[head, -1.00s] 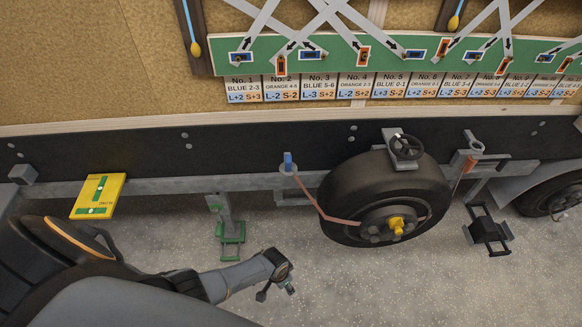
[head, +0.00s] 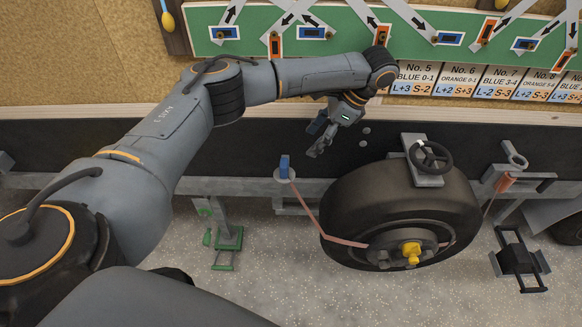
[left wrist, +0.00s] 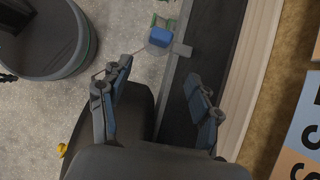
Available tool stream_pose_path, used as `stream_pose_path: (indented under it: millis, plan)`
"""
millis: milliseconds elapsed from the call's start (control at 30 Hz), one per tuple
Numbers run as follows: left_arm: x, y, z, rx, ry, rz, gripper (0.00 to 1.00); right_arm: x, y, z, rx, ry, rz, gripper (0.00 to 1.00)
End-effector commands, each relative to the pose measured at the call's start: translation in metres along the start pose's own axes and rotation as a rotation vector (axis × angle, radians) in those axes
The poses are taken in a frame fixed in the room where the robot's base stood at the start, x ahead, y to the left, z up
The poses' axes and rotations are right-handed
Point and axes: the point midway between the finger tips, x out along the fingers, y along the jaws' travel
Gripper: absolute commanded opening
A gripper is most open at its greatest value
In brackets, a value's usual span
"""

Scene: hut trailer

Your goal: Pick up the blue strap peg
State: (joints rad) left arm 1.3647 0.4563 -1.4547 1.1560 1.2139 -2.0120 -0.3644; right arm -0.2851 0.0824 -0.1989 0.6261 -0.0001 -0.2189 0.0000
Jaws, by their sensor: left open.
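The blue strap peg (head: 284,166) stands upright on a pale round disc at the trailer's side rail, left of the wheel. An orange-pink strap (head: 312,220) runs from there to the wheel hub. My left gripper (head: 316,142) is open and empty, above and to the right of the peg, apart from it. In the left wrist view the blue peg (left wrist: 160,36) shows beyond the open fingers (left wrist: 150,88), in line with the gap between them. My right gripper is not in view.
The big black wheel (head: 400,210) with a yellow hub piece (head: 411,252) stands close right of the peg. A green-footed stand (head: 229,236) is at lower left. The green board (head: 350,30) and number cards (head: 482,80) are on the wall behind my arm.

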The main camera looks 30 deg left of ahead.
Motion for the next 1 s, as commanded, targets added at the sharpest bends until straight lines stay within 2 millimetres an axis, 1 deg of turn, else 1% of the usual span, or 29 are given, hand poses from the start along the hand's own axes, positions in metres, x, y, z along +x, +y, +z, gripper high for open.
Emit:
stream_pose_path:
  millis: [33, 100, 133, 300, 400, 567, 767, 833, 1000]
  plan:
    - [0.012, 0.001, -0.001, 0.001, -0.003, 0.004, 0.63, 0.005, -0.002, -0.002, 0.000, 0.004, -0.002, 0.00]
    - [0.027, 0.001, -0.001, 0.000, -0.003, 0.005, 0.63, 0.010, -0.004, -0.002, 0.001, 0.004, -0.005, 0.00]
    - [0.031, 0.001, 0.000, 0.000, -0.003, 0.004, 0.63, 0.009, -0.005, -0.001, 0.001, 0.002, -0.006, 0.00]
    - [0.061, 0.000, 0.001, -0.001, -0.002, 0.001, 0.63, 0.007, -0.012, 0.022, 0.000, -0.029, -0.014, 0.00]
    - [0.072, -0.001, 0.001, -0.002, 0.000, 0.000, 0.63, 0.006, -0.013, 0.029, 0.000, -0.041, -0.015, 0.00]
    - [0.082, -0.001, 0.002, -0.002, 0.001, 0.000, 0.63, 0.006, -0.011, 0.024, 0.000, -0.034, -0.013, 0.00]
    - [0.110, -0.003, 0.012, -0.003, -0.001, 0.002, 0.63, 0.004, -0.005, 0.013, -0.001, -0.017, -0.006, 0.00]
    - [0.120, -0.003, 0.011, -0.001, 0.000, 0.001, 0.63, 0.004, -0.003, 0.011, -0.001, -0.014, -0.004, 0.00]
    - [0.131, -0.003, 0.010, -0.001, 0.002, -0.001, 0.63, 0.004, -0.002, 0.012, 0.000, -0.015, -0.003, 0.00]
